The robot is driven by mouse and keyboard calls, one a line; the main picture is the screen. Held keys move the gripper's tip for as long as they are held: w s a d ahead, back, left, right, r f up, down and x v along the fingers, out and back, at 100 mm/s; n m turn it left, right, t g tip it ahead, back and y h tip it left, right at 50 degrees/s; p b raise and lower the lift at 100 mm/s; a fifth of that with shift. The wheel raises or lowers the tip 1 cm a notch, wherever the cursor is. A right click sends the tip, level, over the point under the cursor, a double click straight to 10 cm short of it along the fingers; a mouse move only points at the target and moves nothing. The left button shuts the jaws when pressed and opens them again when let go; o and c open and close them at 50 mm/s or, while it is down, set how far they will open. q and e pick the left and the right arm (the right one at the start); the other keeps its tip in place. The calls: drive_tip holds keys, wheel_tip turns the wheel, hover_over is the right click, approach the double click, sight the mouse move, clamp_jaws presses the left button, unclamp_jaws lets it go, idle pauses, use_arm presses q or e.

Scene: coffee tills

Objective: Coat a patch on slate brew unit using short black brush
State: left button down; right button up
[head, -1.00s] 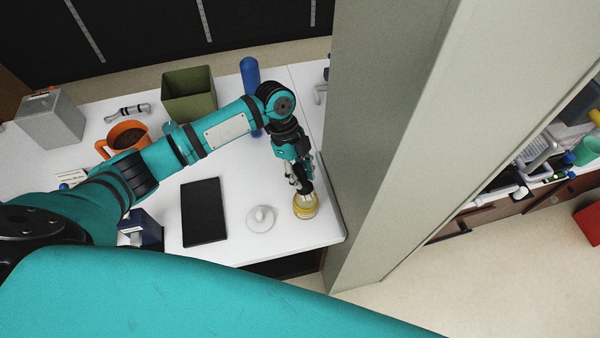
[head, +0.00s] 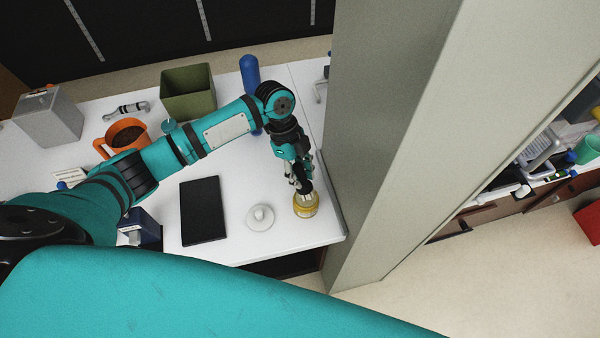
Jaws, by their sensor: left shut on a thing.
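My left gripper (head: 302,183) points down at the right end of the white counter, over a yellow jar (head: 306,207). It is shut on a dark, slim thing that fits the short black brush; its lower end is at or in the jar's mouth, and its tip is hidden. A grey box-shaped unit (head: 48,120) with a dark detail on top stands at the far left of the counter. It may be the slate brew unit, but I cannot tell for sure. My right gripper is not in view.
A white round lid (head: 260,218) and a black flat slab (head: 202,210) lie left of the jar. An orange mug (head: 126,134), green bin (head: 187,96), blue cylinder (head: 249,72) and dark blue box (head: 139,228) stand around my arm. A tall grey pillar (head: 380,130) borders the counter's right.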

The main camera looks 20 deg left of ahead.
sight(300, 166)
use_arm(q)
drive_tip(key=shift+f, duration=0.2)
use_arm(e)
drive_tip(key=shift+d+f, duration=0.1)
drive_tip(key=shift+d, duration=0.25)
use_arm(q)
drive_tip(key=shift+f+b, duration=0.3)
drive_tip(key=shift+f, duration=0.05)
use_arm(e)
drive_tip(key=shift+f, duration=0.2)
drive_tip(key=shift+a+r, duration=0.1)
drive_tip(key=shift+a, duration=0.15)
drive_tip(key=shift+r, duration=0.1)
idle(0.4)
use_arm(q)
drive_tip(key=shift+s+f, duration=0.1)
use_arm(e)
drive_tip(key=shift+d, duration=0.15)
use_arm(q)
wheel_tip(300, 166, up, 7)
drive_tip(key=p, duration=0.7)
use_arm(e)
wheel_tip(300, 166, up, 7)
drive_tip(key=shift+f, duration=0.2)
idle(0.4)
